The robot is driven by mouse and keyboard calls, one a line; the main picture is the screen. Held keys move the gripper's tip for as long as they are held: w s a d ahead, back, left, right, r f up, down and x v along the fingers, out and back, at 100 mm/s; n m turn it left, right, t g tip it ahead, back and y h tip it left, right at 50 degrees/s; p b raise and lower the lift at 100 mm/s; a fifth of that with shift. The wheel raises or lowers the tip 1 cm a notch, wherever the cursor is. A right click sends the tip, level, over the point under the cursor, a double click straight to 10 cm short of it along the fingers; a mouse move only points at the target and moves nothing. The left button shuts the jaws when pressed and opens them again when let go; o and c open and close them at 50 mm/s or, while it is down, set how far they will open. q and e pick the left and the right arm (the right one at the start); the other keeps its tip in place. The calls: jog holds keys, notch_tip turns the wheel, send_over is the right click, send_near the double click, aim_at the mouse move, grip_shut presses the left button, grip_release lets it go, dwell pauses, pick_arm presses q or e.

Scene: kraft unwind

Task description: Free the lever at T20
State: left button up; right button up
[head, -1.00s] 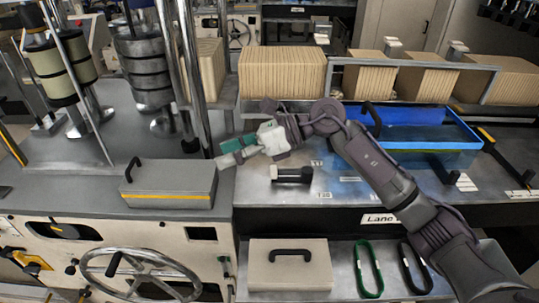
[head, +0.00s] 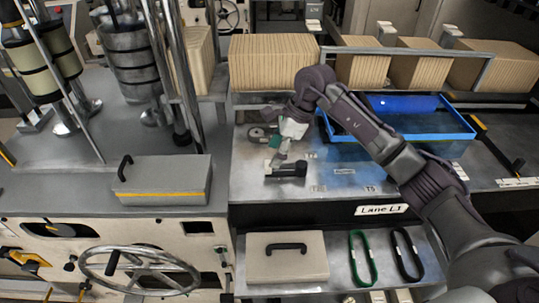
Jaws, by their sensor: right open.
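My right gripper (head: 277,160) is open and points down at the black handle-like piece (head: 289,170) on the grey bench. Its fingertips overlap the left end of this piece in the picture; I cannot tell whether they touch it. No label reading T20 is legible, so I cannot tell for sure which part is the lever. A long black bar (head: 497,150) lies on the bench at the right. My left gripper is not in view.
A blue tray (head: 447,122) stands behind my right arm. Cardboard stacks (head: 273,62) line the back. A grey box with a black handle (head: 163,181) sits left; a beige case (head: 287,258) and green and black loops (head: 362,258) lie on the lower shelf.

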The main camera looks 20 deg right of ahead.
aim_at(269, 162)
jog(key=shift+p+x, duration=0.5)
jog(key=shift+x, duration=1.55)
grip_shut()
